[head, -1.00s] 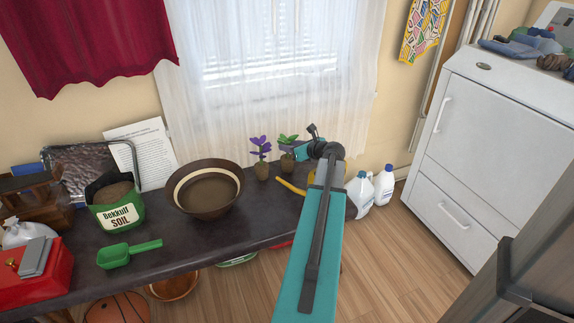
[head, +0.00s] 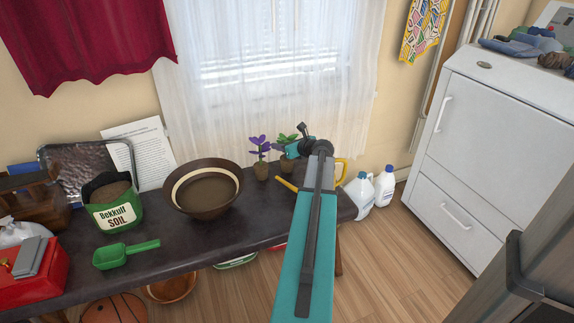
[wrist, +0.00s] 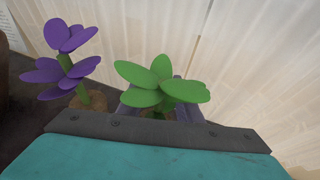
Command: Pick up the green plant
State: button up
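The green plant (head: 286,138) is a small leafy plant in a brown pot, standing at the back right of the dark table. In the wrist view, the green plant (wrist: 160,82) is straight ahead, its leaves hiding much of the fingers and pot. My gripper (head: 289,150) is at the plant, covering part of it in the head view. In the wrist view, the two grey fingers of my gripper (wrist: 157,100) stand apart, one on each side of the plant. Contact with the pot is hidden.
A purple plant (head: 260,152) stands close on the left. A brown bowl (head: 203,190), a soil bag (head: 112,203) and a green scoop (head: 125,254) are further left on the table (head: 200,240). A curtained window is right behind. White jugs (head: 360,192) stand to the right.

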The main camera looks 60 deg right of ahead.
grip_shut()
jog(key=shift+r, duration=0.1)
dwell(0.4)
notch_tip(320, 180, up, 10)
jog(key=p, duration=0.3)
dwell(0.3)
dwell(0.5)
